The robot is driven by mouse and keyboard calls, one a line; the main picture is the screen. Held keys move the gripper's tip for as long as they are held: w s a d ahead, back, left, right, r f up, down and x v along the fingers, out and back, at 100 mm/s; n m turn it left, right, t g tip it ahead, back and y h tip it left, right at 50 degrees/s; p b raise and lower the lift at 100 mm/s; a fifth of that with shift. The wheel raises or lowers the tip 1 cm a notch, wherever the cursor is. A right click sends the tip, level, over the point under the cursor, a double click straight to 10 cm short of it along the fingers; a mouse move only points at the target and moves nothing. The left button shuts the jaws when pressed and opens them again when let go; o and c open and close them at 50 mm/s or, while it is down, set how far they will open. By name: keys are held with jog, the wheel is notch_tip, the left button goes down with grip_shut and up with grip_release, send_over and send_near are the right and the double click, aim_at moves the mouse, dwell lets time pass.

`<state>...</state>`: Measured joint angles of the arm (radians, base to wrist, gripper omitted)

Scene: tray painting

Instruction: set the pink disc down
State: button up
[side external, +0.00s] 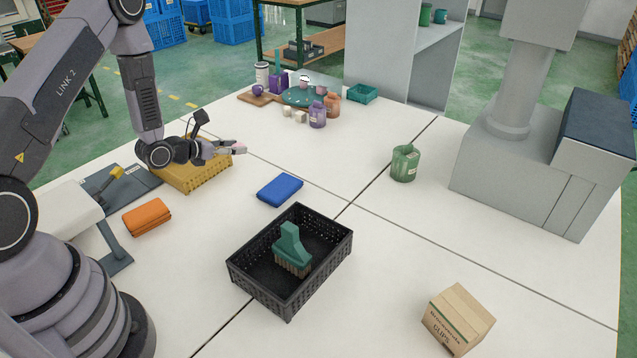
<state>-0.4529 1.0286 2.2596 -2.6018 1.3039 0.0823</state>
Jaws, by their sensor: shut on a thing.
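My gripper (232,147) reaches out to the right, beside and above the yellow crate's right end. Its fingers are shut on the pink disc (222,142), which shows only as a small pinkish patch between them. Most of the disc is hidden, and its tilt is too small to tell. A round teal tray (296,99) lies at the back of the table, apart from my gripper, with small items on and around it.
A yellow crate (188,181) stands below my gripper. A blue folded cloth (280,190), an orange cloth (147,217), a black crate (253,285) holding a green brush (291,249), a green jug (404,164) and a cardboard box (459,318) stand around.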

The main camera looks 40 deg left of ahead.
jog(key=s+d+m+g+h, duration=0.3)
jog(key=s+d+m+h, duration=0.15)
jog(key=s, duration=0.55)
jog(key=s+d+m+g+h, duration=0.3)
jog(key=s+d+m+h, duration=0.15)
jog(key=s, duration=0.55)
jog(key=shift+m+h, duration=0.3)
jog(key=shift+m, duration=0.1)
jog(key=w+f, duration=0.2)
jog(key=w, duration=0.2)
jog(key=w+a+f, duration=0.1)
jog(key=w+f, duration=0.2)
jog(key=w, duration=0.1)
jog(key=w+f, duration=0.3)
jog(key=w, duration=0.1)
jog(key=shift+w+a+f, duration=0.2)
jog(key=shift+w+a, duration=0.05)
jog(key=shift+a, duration=0.15)
jog(key=shift+w+f, duration=0.2)
jog(key=shift+f, duration=0.1)
jog(key=shift+w+f, duration=0.1)
jog(key=shift+f, duration=1.5)
jog(key=o, duration=0.8)
jog(key=shift+f, duration=0.1)
